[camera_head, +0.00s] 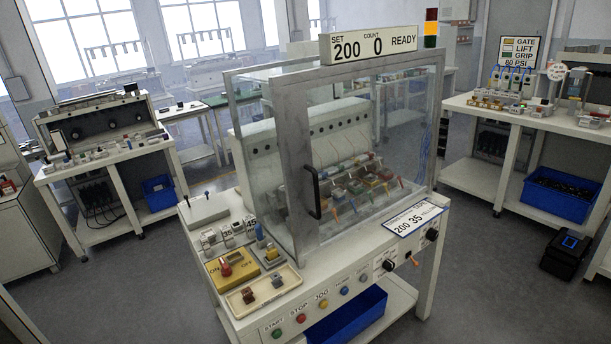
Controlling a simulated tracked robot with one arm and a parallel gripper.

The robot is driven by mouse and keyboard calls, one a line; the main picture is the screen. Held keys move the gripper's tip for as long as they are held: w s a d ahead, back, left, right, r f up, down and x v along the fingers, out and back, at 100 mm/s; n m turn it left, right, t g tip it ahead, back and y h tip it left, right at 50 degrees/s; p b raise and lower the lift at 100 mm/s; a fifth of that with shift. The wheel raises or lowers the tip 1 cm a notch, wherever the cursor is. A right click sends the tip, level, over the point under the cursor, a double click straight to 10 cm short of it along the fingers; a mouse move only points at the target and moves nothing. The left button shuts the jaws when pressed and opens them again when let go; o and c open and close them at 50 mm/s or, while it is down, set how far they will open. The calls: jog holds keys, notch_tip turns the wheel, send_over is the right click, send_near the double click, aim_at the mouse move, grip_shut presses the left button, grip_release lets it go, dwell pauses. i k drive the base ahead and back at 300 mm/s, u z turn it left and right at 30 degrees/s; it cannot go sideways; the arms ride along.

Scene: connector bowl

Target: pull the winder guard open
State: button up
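The winder guard (292,150) is a clear-panelled box with a grey metal frame, standing on the winder bench in the middle of the view. Its front panel appears shut. A black bar handle (314,193) is mounted upright on the left side of that front panel. Behind the clear panel, the winder (345,148) shows with coloured parts in a row. A sign (368,45) on top of the guard reads SET 200, COUNT 0, READY. My gripper is not in this view.
The bench front carries START, STOP and JOG buttons (300,318) and knobs. A yellow switch box (232,268) and a tray (262,290) sit left of the guard. Benches stand left and right, with a blue bin (562,196) at right. Grey floor is open on both sides.

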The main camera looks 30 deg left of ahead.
aim_at(304, 177)
jog(key=u, duration=0.1)
jog(key=i, duration=1)
jog(key=u, duration=0.15)
